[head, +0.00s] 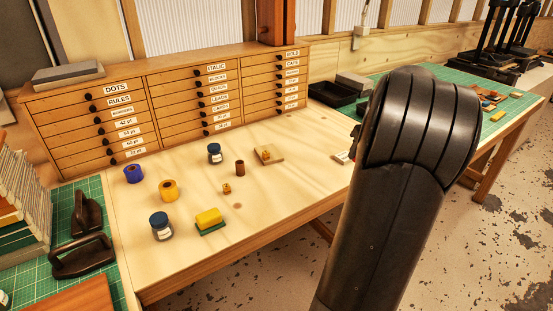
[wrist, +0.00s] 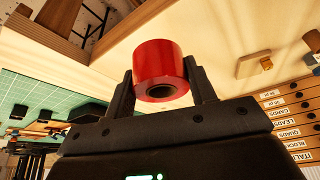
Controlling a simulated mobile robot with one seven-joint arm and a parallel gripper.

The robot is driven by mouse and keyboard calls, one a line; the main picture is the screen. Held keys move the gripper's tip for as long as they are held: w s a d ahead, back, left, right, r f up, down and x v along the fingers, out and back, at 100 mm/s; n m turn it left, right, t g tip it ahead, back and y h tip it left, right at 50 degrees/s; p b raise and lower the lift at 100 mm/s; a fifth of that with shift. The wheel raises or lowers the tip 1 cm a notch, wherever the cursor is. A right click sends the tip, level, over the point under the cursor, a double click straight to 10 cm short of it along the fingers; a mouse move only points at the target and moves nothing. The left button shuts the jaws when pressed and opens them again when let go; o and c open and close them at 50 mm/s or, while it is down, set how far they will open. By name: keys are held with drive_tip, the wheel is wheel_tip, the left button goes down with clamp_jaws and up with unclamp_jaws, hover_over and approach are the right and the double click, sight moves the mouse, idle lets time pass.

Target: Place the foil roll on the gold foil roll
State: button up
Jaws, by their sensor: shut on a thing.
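My gripper (wrist: 160,82) is shut on a red foil roll (wrist: 158,62) in the wrist view, one finger on each side of it. The roll's dark core opening faces the camera. In the head view my black arm hides the gripper and the red roll. The gold foil roll (head: 169,190) stands upright on the pale wooden bench (head: 290,200), left of the middle, with its top bare. It is well to the left of my arm. I cannot make out the gold roll in the wrist view.
A blue roll (head: 133,173), a dark-lidded jar (head: 161,228), another jar (head: 214,153) and a yellow-and-green sponge (head: 209,220) surround the gold roll. A brown cylinder (head: 240,168) and a wooden block (head: 268,156) stand farther right. A drawer cabinet (head: 180,95) lines the back. The bench's front right is clear.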

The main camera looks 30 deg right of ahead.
drive_tip(key=w+a+r+n+y, duration=0.25)
drive_tip(key=w+a+n, duration=0.25)
drive_tip(key=w+a, duration=1.3)
drive_tip(key=n+y, duration=0.1)
drive_tip(key=n, duration=0.4)
hover_over(164, 183)
drive_tip(key=s+d, duration=0.1)
drive_tip(key=s, duration=0.1)
wheel_tip(164, 183, down, 4)
drive_tip(key=shift+w, duration=0.15)
drive_tip(key=shift+a+f, duration=0.1)
drive_tip(key=shift+a, duration=0.05)
drive_tip(key=shift+w+f, duration=0.1)
drive_tip(key=shift+f, duration=0.2)
wheel_tip(164, 183, down, 4)
drive_tip(key=shift+r, duration=0.25)
